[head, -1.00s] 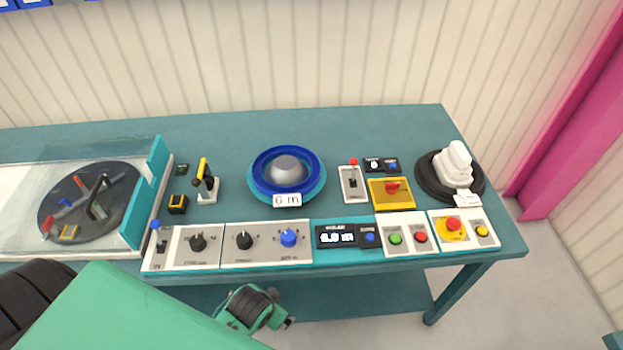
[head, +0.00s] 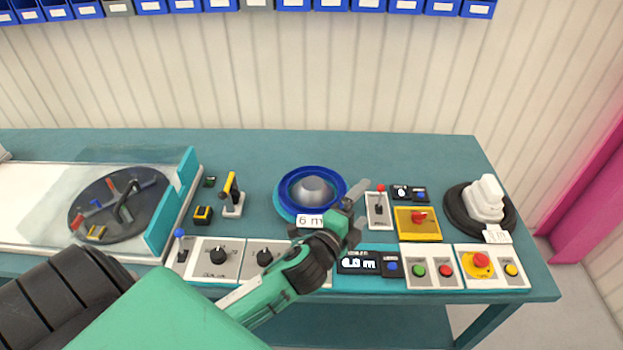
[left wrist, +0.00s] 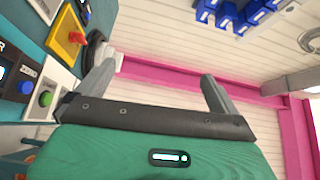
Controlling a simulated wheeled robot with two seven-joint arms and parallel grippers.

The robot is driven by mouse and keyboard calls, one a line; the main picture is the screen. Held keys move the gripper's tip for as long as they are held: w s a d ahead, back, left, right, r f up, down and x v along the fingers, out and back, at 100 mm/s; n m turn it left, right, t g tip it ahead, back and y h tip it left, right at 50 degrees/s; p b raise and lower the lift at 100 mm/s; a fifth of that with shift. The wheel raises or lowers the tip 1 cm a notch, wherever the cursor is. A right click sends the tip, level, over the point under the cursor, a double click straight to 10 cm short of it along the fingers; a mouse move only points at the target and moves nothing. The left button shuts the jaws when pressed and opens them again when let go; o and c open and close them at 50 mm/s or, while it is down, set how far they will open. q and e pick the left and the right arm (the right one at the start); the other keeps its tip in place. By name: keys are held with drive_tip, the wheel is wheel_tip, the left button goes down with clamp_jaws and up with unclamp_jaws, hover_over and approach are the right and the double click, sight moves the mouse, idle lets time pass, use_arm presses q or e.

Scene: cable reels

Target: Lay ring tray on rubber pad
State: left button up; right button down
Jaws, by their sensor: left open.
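A blue ring-shaped tray (head: 335,177) with a grey dome in its middle sits on a teal round base on the bench in the head view. A white "6 m" label stands at its front. A black round pad (head: 455,213) lies at the bench's right end, with a stacked white object (head: 485,200) and a white label on it. My left gripper (head: 356,215) is over the bench, just right of the tray's front edge, covering part of the label. In the left wrist view my left gripper (left wrist: 158,85) is open, with nothing between its fingers. My right gripper is not in view.
A lever panel (head: 378,212) and yellow switch box (head: 418,222) stand between tray and pad. Control panels line the front edge, including a display (head: 358,264). A clear-lidded case (head: 172,205) is at left. Blue bins (head: 300,4) hang on the wall. The bench behind the tray is clear.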

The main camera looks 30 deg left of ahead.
use_arm(q)
drive_tip(key=w+d+r+m+g+h, duration=0.1)
drive_tip(key=d+r+m+h, duration=0.35)
drive_tip(key=m+h, duration=0.4)
drive_tip(key=w+d+r+m+g+h, duration=0.1)
drive_tip(key=d+r+m+g+h, duration=0.3)
drive_tip(key=m, duration=0.8)
drive_tip(key=m+g+y, duration=1.3)
drive_tip(key=m+y, duration=0.1)
drive_tip(key=m, duration=1.3)
approach(311, 217)
wheel_tip(311, 217, down, 7)
drive_tip(key=p, duration=0.4)
drive_tip(key=shift+w+d+f, duration=0.1)
drive_tip(key=shift+d+f, duration=0.05)
drive_tip(key=shift+f, duration=0.6)
